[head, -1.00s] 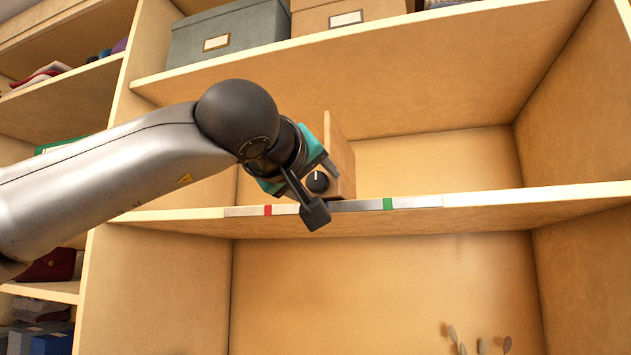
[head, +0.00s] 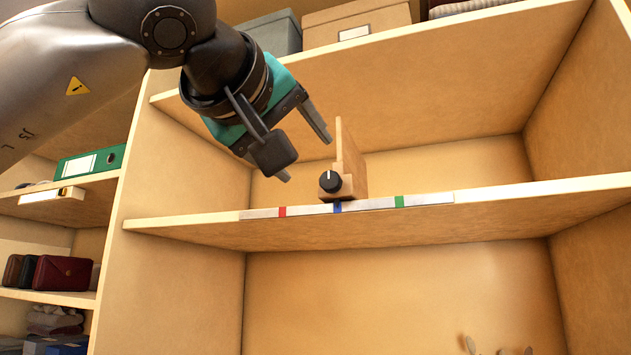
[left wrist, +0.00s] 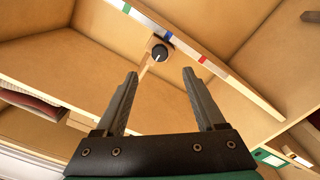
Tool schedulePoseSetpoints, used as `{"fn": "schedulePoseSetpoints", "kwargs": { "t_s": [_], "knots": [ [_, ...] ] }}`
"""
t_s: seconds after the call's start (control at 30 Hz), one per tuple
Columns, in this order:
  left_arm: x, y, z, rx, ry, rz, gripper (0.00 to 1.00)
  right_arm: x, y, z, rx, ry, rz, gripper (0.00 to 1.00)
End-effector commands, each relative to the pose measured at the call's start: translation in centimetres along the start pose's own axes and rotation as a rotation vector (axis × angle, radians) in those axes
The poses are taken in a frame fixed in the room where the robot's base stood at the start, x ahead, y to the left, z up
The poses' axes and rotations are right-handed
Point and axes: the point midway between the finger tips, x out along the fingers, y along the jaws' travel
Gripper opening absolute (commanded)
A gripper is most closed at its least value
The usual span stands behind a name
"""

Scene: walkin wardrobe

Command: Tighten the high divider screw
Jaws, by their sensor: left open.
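The wooden divider (head: 347,157) stands upright on the middle shelf. Its black screw knob (head: 330,182), with a white pointer line, faces out at the divider's foot, above the blue mark on the shelf-edge strip. The knob (left wrist: 160,52) also shows in the left wrist view, beyond the fingertips. My left gripper (head: 306,158) is open and empty, up and to the left of the knob and apart from it. Its two fingers (left wrist: 160,72) are spread in the left wrist view. My right gripper is in neither view.
A pale strip with red, blue and green marks (head: 399,201) runs along the shelf's front edge. Grey and tan boxes (head: 357,29) stand on the shelf above. A green binder (head: 90,165) is in the left bay. The shelf right of the divider is clear.

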Motion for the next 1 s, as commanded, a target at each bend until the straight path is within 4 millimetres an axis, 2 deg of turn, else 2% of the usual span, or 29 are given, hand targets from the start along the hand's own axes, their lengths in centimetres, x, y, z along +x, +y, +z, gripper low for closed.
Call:
{"fn": "schedulePoseSetpoints", "kwargs": {
  "t_s": [0.1, 0.3, 0.87, 1.0],
  "knots": [
    [-1.9, -0.1, 0.1, 0.001, 0.002, 0.002, 0.71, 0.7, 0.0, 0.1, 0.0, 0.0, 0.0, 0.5],
    [-3.4, 0.0, 0.0, 0.001, 0.0, 0.001, 0.71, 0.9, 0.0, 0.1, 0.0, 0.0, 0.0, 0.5],
    [-3.5, 0.0, 0.0, 0.0, 0.0, 0.0, 0.71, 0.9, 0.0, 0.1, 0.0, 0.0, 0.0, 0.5],
    [-2.8, 0.1, 1.1, -0.017, -0.038, 0.016, 0.71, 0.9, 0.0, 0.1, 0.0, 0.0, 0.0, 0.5]
  ]
}}
